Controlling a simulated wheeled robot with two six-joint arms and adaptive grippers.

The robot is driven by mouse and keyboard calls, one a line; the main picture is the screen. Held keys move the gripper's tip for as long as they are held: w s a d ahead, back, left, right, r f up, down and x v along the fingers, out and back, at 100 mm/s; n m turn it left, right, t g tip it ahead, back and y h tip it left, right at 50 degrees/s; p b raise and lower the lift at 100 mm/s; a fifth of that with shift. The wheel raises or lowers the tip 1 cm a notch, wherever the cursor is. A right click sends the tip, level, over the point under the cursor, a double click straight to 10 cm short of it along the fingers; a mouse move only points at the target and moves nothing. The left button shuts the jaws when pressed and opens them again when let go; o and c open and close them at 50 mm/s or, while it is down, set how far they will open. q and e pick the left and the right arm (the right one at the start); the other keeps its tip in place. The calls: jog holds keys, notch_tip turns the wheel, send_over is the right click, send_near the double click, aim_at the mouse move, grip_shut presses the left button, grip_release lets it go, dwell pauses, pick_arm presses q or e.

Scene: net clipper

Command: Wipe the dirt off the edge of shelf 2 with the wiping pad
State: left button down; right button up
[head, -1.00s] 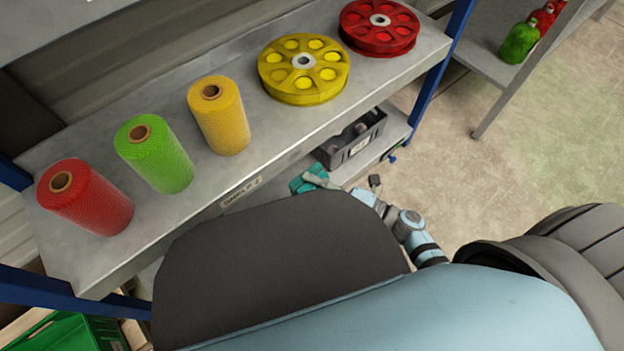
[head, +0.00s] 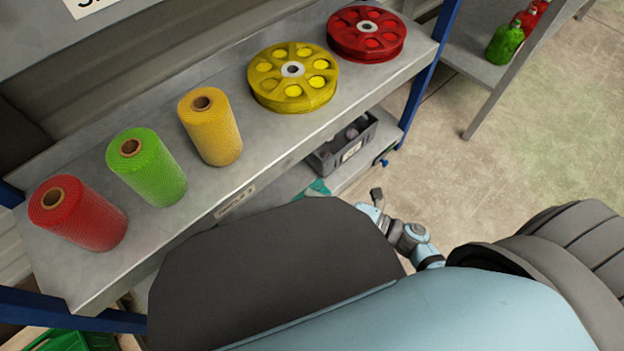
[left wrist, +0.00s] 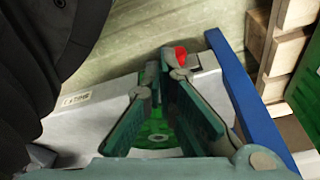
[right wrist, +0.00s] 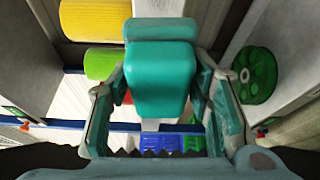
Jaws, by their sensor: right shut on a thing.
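The teal wiping pad (right wrist: 160,80) is gripped between the fingers of my right gripper (right wrist: 160,85) in the right wrist view. In the head view only a small part of the pad (head: 318,188) shows beyond my dark body part, close to the lower shelf. I cannot tell whether it touches an edge. The grey shelf front edge (head: 290,155) carries a small label too blurred to read surely. No dirt can be made out. My left gripper (left wrist: 160,75) is empty, with its fingertips close together; the left wrist view does not settle whether it is fully shut.
On the upper shelf stand red (head: 78,210), green (head: 148,168) and yellow (head: 210,125) spools, a yellow reel (head: 293,75) and a red reel (head: 367,32). A dark bin (head: 343,145) sits on the lower shelf. A blue post (head: 428,75) stands right; open floor lies beyond.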

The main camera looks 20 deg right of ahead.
aim_at(277, 171)
jog(key=shift+w+a, duration=0.15)
jog(key=shift+w, duration=0.2)
pick_arm(q)
jog(key=shift+g, duration=0.4)
jog(key=shift+s+a+f, duration=0.35)
jog(key=shift+s+f, duration=0.2)
jog(key=shift+s, duration=0.3)
jog(key=shift+s+a+f, duration=0.3)
jog(key=shift+s+f, duration=0.25)
jog(key=shift+s, duration=0.25)
pick_arm(e)
jog(key=shift+w+a, duration=0.4)
jog(key=shift+w, duration=0.55)
jog(key=shift+w+a, duration=0.4)
jog(key=shift+w, duration=0.5)
jog(key=shift+w+a, duration=0.4)
jog(key=shift+w, duration=0.55)
pick_arm(q)
jog(key=shift+f+m+b, duration=0.15)
jog(key=shift+m+b, duration=0.15)
jog(key=shift+b, duration=0.1)
pick_arm(e)
jog(key=shift+w+a, duration=0.2)
jog(key=shift+w, duration=0.3)
jog(key=shift+w+a, duration=0.15)
jog(key=shift+w, duration=0.3)
pick_arm(q)
jog(key=shift+d, duration=0.1)
